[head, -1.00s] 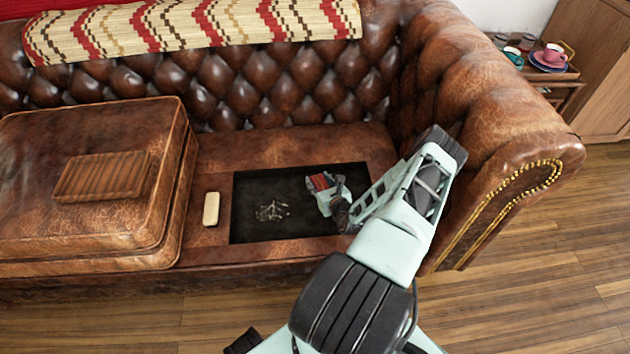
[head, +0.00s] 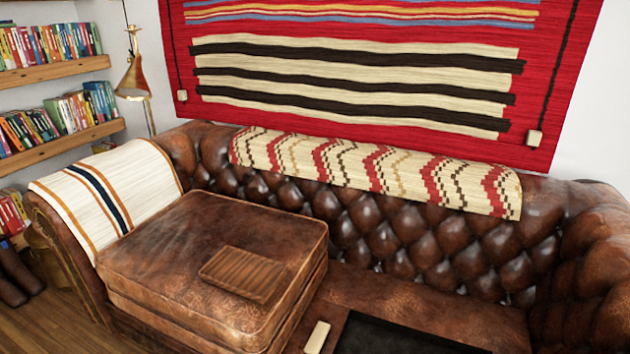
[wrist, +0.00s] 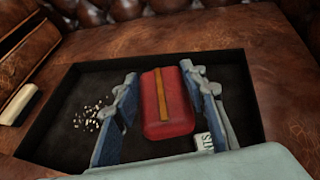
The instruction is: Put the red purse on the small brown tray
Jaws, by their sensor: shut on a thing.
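The red purse (wrist: 168,118), with a tan stripe down its middle, shows in the wrist view over the black sunken area (wrist: 60,150) of the sofa seat. My gripper (wrist: 160,82) has a finger on each side of the purse and is shut on it. I cannot tell whether the purse is lifted clear of the black surface. The small brown tray (head: 243,273), ribbed and rectangular, lies on the thick leather cushion (head: 190,235) in the head view. My gripper and the purse are outside the head view.
A cream block (head: 317,337) lies on the seat between the cushion and the black area; it also shows in the wrist view (wrist: 20,105). Pale bits (wrist: 90,113) and a lettered white item (wrist: 207,143) are near the purse. The sofa back (head: 400,235) rises behind.

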